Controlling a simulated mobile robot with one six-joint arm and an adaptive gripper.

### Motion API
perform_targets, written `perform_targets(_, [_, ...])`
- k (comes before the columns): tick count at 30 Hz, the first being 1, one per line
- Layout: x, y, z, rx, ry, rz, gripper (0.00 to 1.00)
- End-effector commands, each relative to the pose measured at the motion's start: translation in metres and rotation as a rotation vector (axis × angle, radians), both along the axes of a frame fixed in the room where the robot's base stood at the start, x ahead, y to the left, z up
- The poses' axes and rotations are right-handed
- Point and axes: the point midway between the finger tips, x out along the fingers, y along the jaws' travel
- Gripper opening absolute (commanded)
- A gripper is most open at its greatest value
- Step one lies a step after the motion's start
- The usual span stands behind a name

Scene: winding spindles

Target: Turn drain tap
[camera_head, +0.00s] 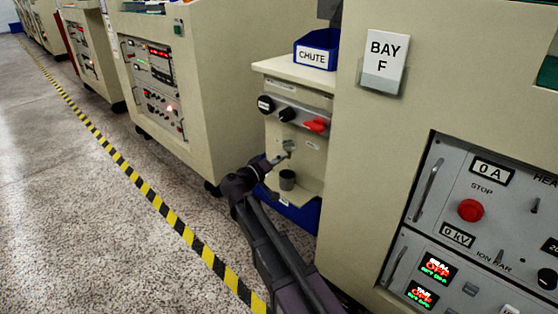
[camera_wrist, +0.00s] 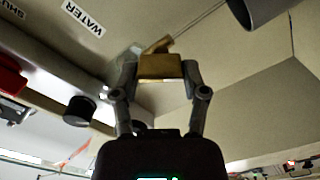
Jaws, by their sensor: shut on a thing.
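The drain tap (camera_wrist: 160,66) shows in the wrist view as a brass-coloured block with a thin lever or spout behind it. My gripper (camera_wrist: 160,76) is shut on this block, with one finger on each side. In the head view my gripper (camera_head: 280,158) reaches to the tap (camera_head: 289,146) on the front of the cream cabinet, below its knob panel. The tap is small there and partly hidden by my gripper.
A grey cup (camera_head: 287,180) stands below the tap. Above are a red handle (camera_head: 316,126) and a black knob (camera_head: 287,114). A WATER label (camera_wrist: 84,18) is close to the tap. A blue CHUTE bin (camera_head: 316,54) sits on top. The BAY F cabinet (camera_head: 350,150) bounds the right.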

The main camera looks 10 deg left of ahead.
Motion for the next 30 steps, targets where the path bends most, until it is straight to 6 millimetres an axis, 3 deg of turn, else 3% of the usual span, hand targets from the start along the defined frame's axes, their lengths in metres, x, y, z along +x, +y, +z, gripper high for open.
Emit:
perform_targets(9, [0.0008,-0.0025,0.0003,-0.001,0.0,-0.006,0.09])
perform_targets(10, [0.0008,-0.0025,0.0003,0.0,-0.001,-0.006,0.66])
perform_targets(12, [0.0008,-0.0023,0.0003,0.0,0.0,-0.004,0.87])
perform_targets(13, [0.0008,-0.0021,0.0002,0.0,0.0,-0.004,0.91])
perform_targets(30, [-0.0034,0.0025,0.0,0.001,-0.001,0.0,0.91])
